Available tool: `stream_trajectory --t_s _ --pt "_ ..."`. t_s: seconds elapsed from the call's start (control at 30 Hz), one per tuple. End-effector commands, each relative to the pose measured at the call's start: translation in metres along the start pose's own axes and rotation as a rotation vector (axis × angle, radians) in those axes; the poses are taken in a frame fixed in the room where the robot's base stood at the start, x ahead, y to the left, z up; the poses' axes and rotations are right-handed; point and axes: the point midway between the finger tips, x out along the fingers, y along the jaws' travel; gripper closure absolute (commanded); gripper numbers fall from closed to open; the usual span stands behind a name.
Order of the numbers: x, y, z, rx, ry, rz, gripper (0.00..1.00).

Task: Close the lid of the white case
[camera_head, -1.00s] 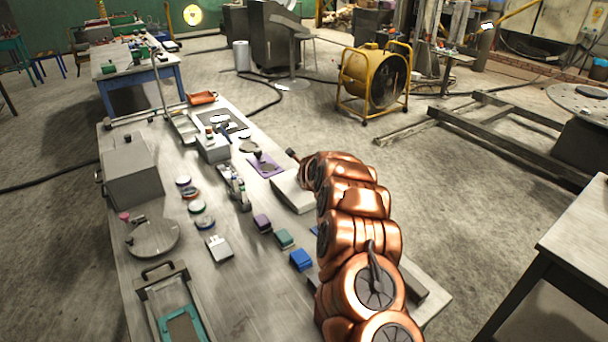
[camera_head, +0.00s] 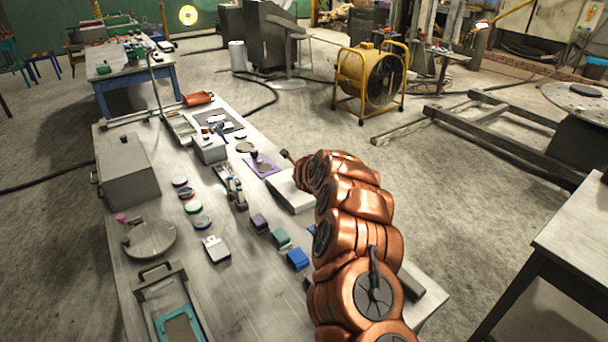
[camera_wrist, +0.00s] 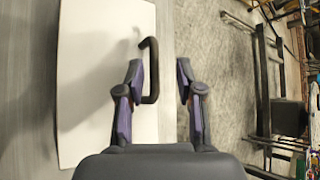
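The white case (camera_head: 289,193) lies on the long metal table, partly hidden behind my copper-coloured arm. In the wrist view its broad white surface (camera_wrist: 95,90) fills the left half, with a dark hooked handle (camera_wrist: 152,70) at its right edge. I cannot tell from these views how far the lid stands open. My gripper (camera_wrist: 159,66) is open, with one finger on each side of the handle, which is nearer the left finger. I see no clear grip on it. In the head view the gripper's fingers are hidden.
On the long table (camera_head: 255,310), a purple mat (camera_head: 263,170) lies just beyond the case. Purple, green and blue blocks (camera_head: 298,259) sit in front of it, near my arm. A grey box (camera_head: 125,168) stands at the left. The floor right of the table is open.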

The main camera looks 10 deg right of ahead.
Motion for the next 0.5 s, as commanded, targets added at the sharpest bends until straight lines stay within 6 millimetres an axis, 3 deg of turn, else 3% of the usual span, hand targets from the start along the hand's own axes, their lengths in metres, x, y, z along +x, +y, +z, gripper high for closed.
stream_trajectory --t_s 0.5 --pt "-0.041 0.000 0.001 0.001 -0.002 0.000 0.64"
